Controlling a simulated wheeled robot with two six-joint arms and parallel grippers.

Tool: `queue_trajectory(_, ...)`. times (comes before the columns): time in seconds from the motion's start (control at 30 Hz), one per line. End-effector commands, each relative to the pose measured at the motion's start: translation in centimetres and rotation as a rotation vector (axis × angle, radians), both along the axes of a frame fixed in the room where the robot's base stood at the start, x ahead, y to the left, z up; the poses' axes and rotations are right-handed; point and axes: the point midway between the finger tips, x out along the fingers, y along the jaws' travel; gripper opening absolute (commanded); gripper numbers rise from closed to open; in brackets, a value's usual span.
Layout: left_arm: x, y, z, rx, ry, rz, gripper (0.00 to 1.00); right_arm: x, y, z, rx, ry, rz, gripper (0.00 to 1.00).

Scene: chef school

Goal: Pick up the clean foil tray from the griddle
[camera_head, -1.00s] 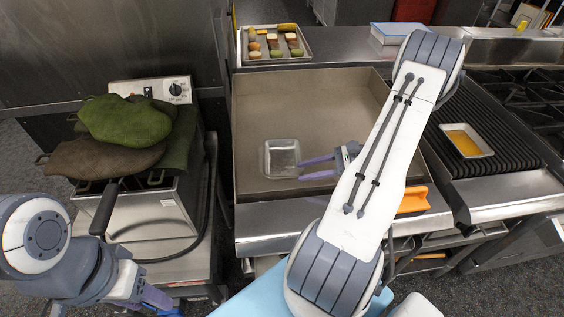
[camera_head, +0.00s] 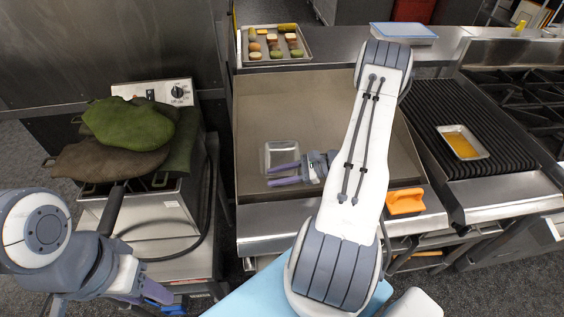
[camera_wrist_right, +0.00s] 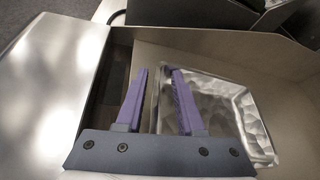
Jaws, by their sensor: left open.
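The clean foil tray (camera_head: 281,148) is a small square silver tray lying on the griddle (camera_head: 320,105), left of its middle. My right gripper (camera_head: 271,174) is at the tray's near edge, with its two purple fingers apart. In the right wrist view, the foil tray (camera_wrist_right: 228,112) is on the right. Its near rim runs between the fingers of my right gripper (camera_wrist_right: 158,72), one finger over the inside and the other outside, with gaps showing. My left gripper (camera_head: 165,300) is open and empty at the lower left, away from the griddle.
A tray of food pieces (camera_head: 272,45) stands behind the griddle, near a blue-lidded box (camera_head: 404,32). A foil tray with yellow contents (camera_head: 463,143) sits on the ribbed grill (camera_head: 478,110) at right. A fryer with cloths (camera_head: 130,125) is left.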

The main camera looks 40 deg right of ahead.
Motion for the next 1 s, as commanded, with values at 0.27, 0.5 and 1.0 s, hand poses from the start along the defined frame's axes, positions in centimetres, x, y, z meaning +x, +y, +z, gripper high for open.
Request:
queue_trajectory(0.27, 0.0, 0.0, -0.01, 0.0, 0.0, 0.0, 0.49, -0.02, -0.03, 0.02, 0.0, 0.0, 0.0, 0.0)
queue_trajectory(0.5, 0.0, 0.0, -0.01, 0.0, 0.0, 0.0, 0.49, -0.02, -0.04, 0.03, 0.0, 0.0, 0.0, 0.0)
queue_trajectory(1.0, 0.0, 0.0, 0.0, 0.0, 0.0, 0.0, 0.49, -0.03, -0.04, 0.03, 0.0, 0.0, 0.0, 0.0)
